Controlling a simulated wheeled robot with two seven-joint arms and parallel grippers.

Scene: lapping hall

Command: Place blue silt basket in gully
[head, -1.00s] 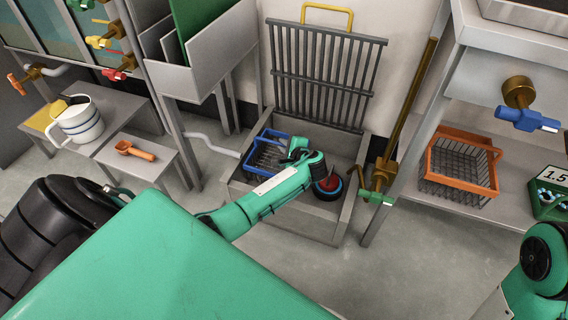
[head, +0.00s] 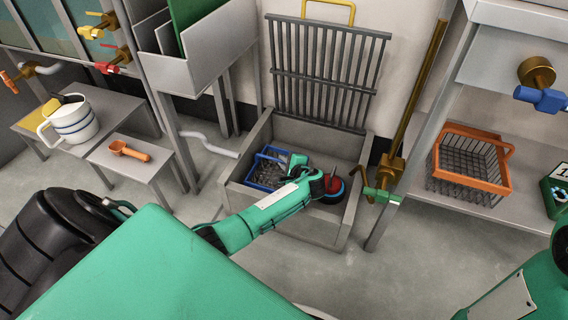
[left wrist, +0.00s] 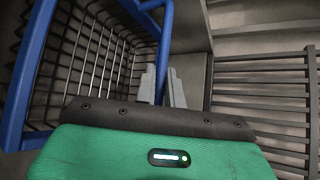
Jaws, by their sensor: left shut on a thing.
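The blue silt basket (head: 256,178) is within the walls of the concrete gully (head: 292,226), at its left side. Whether it rests on the floor of the gully I cannot tell. My left gripper (head: 296,162) is at the basket's right side, its forearm reaching over the front wall of the gully. In the left wrist view the left gripper's fingers (left wrist: 160,86) are shut on a blue bar of the basket (left wrist: 22,85), whose wire mesh fills the left of that view. Part of my right arm shows at the lower right; its gripper is out of view.
A round red-topped thing (head: 333,189) sits in the gully's right part. A grate (head: 325,75) leans on the wall behind. A brass valve (head: 385,180) stands close to the right. An orange basket (head: 470,170) is on the right shelf. A jug (head: 75,124) is on the left bench.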

